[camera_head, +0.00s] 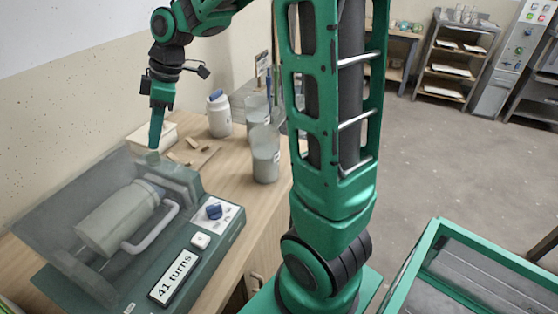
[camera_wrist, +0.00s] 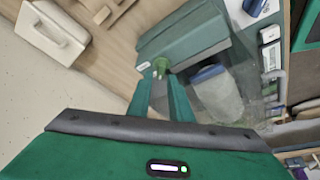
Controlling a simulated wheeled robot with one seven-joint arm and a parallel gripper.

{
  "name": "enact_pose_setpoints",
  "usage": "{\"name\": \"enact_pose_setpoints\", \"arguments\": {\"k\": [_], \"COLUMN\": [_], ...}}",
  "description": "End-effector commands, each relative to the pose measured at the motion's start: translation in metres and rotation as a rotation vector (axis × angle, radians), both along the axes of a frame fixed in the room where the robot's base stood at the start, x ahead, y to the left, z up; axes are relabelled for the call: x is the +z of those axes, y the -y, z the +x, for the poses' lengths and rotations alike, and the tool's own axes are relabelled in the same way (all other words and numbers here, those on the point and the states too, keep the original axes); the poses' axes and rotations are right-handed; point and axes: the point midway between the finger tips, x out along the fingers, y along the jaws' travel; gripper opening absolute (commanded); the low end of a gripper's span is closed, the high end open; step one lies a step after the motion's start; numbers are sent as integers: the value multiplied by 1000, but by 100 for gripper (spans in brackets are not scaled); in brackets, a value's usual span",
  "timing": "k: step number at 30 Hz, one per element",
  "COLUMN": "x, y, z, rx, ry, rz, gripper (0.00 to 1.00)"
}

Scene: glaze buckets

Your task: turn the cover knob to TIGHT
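The machine (camera_head: 215,255) stands on the wooden bench with a clear cover (camera_head: 70,200) lying over a pale jar (camera_head: 115,220). A small green cover knob (camera_head: 152,157) sits at the cover's far end; it also shows in the wrist view (camera_wrist: 161,65). Small pale labels lie beside it, too small to read. My gripper (camera_head: 155,146) reaches down to this knob. In the wrist view the fingertips (camera_wrist: 160,76) are apart, one on each side of the knob; whether they press on it is not clear. The knob's setting cannot be read.
A blue dial (camera_head: 213,211), a white button (camera_head: 200,241) and a display (camera_head: 174,277) reading "41 turns" are on the machine's front. A white bottle (camera_head: 219,114) and clear beakers (camera_head: 265,155) stand behind it. A pale box (camera_wrist: 52,38) and wooden pieces are near my gripper.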

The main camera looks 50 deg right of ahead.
Motion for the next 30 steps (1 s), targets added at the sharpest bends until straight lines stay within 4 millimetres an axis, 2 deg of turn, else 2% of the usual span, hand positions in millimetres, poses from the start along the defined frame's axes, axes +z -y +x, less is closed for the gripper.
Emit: {"name": "enact_pose_setpoints", "arguments": {"k": [1,11,30], "x": [10,61,32], "y": [4,23,86], "z": [-1,-11,-95], "rx": [-1,-3,-574], "ry": [4,2,-169], "rz": [-1,-2,-45], "gripper": [19,19,19]}}
